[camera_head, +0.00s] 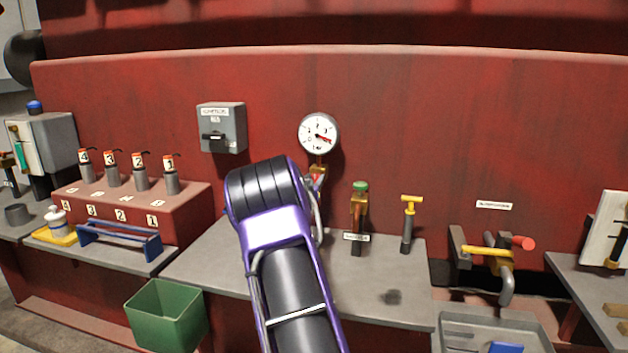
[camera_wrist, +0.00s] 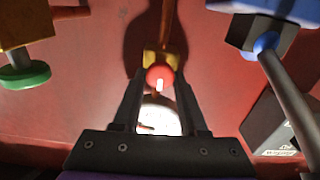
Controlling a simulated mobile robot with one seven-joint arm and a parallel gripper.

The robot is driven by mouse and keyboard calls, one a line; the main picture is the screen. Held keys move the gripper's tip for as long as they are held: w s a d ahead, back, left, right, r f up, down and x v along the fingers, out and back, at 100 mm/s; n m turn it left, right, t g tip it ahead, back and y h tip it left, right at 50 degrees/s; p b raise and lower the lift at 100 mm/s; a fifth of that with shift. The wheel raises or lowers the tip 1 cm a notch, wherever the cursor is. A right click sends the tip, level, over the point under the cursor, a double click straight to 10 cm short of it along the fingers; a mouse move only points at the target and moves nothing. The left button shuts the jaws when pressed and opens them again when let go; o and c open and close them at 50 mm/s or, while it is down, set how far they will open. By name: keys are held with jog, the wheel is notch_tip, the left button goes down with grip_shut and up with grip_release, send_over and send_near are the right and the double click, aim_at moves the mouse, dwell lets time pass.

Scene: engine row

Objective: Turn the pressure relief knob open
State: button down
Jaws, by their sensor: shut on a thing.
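The red relief knob (camera_wrist: 158,76) sits on a brass fitting (camera_wrist: 164,58) on the red wall. In the wrist view it lies between the fingertips of my gripper (camera_wrist: 159,86), which is shut on it. A white pressure gauge (camera_wrist: 160,118) shows between the fingers. In the head view the gauge (camera_head: 319,133) has a red needle, and the brass fitting (camera_head: 317,172) is below it. My arm hides most of the gripper there, and the knob is hard to make out. I cannot tell how far the knob is turned.
A brass valve with a green top (camera_head: 360,200) and a yellow T-handle (camera_head: 409,220) stand to the right on the grey bench (camera_head: 385,275). A grey switch box (camera_head: 221,128) is on the wall at left. A green bin (camera_head: 167,315) is below the bench at front left.

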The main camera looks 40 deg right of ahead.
jog(key=n+p, duration=0.1)
jog(key=n, duration=0.2)
jog(key=shift+a+r+n, duration=0.1)
jog(key=shift+n, duration=0.2)
jog(key=n+p, duration=0.1)
jog(key=n, duration=0.4)
jog(key=shift+w+n+p, duration=0.1)
jog(key=shift+n+p, duration=0.2)
jog(key=n, duration=0.4)
jog(key=shift+f+b, duration=0.3)
jog(key=shift+n+b, duration=0.75)
jog(key=shift+n, duration=1.35)
jog(key=shift+c, duration=2.4)
grip_release()
jog(key=shift+a, duration=0.1)
